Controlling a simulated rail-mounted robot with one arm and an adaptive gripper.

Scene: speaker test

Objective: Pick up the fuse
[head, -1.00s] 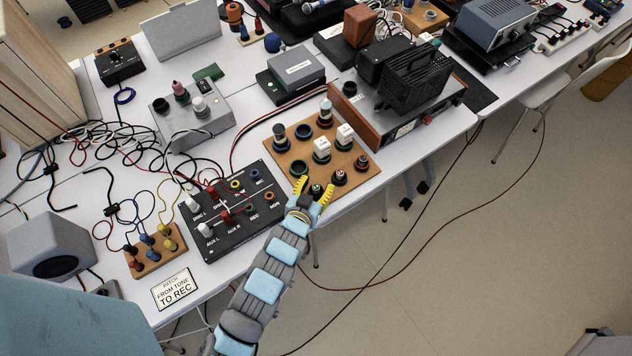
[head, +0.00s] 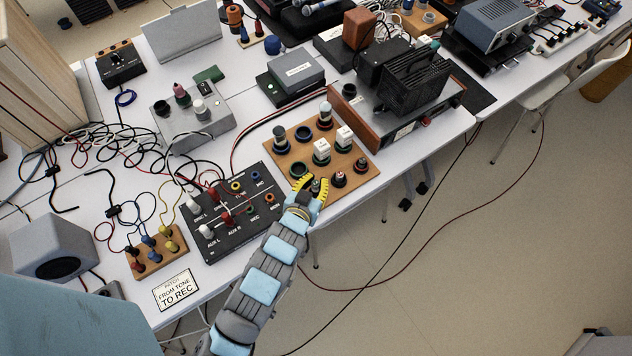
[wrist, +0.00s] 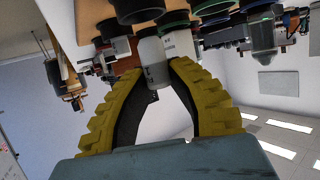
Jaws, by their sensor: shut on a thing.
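A wooden board (head: 280,164) near the table's front edge bears several round sockets and fuse-like pieces. My gripper (head: 314,183) is at the front edge of this board, its yellow fingers closed around a small fuse. In the wrist view my gripper (wrist: 159,69) has its fingertips on both sides of this fuse (wrist: 153,72), a pale grey cylinder. Its far end is close to the dark sockets, and I cannot tell whether it is still seated. Two white square-topped pieces (head: 321,147) stand upright behind my gripper. Dark pieces with reddish tops (head: 339,178) stand just to its right.
A black patch panel (head: 226,234) with plugs and cables lies left of my gripper. A wood-sided device (head: 356,120) stands behind the board to the right. Loose cables (head: 120,150) crowd the table's left part. Free floor lies beyond the front edge.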

